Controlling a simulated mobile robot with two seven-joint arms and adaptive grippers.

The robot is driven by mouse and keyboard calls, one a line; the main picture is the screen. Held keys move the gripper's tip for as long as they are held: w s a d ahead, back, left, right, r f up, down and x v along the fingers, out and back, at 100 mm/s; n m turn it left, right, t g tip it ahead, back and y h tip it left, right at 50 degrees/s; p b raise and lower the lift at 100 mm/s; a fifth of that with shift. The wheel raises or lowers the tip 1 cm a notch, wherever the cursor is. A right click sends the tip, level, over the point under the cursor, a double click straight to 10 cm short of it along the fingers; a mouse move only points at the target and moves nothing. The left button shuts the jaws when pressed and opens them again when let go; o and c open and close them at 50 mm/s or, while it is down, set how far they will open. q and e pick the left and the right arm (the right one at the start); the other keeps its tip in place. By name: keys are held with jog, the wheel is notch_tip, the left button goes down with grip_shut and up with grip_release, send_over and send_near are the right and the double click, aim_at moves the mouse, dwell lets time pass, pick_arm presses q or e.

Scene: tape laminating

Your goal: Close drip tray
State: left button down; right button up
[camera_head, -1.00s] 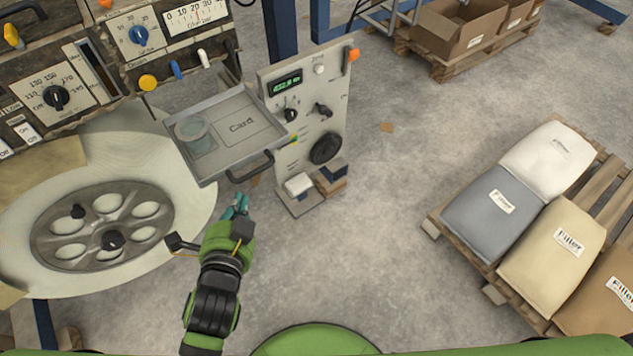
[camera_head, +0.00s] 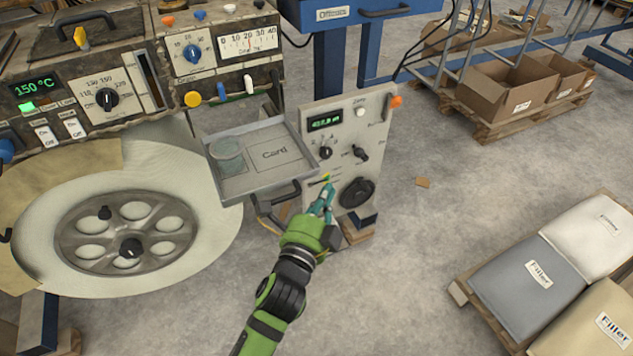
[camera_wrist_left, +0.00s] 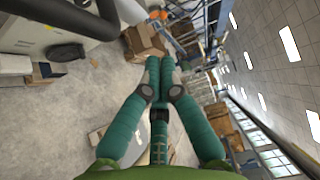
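The drip tray (camera_head: 225,188) is a grey shallow tray, pulled out in front of the machine, with a round dish (camera_head: 227,160) and a "Card" plate (camera_head: 275,154) in it. Its black handle (camera_head: 278,197) is at the front right edge. My left gripper (camera_head: 327,190) is just right of the handle, in front of the control panel, with a gap between them in the picture. In the left wrist view its two teal fingers (camera_wrist_left: 160,72) lie side by side with nothing seen between them. My right gripper is in neither view.
The control panel (camera_head: 335,150) with knobs stands right of the tray. A large round plate (camera_head: 128,235) is at left, below the machine front (camera_head: 107,97). Filler bags (camera_head: 530,275) lie on a pallet at right. The floor between is mostly clear.

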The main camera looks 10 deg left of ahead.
pick_arm(q)
jog(key=shift+w+a, duration=1.1)
jog(key=shift+w, duration=0.25)
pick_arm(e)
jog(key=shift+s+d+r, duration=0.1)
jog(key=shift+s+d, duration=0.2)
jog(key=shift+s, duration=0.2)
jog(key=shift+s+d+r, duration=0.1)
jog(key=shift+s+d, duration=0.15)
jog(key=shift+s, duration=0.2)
pick_arm(q)
jog(key=shift+w, duration=0.1)
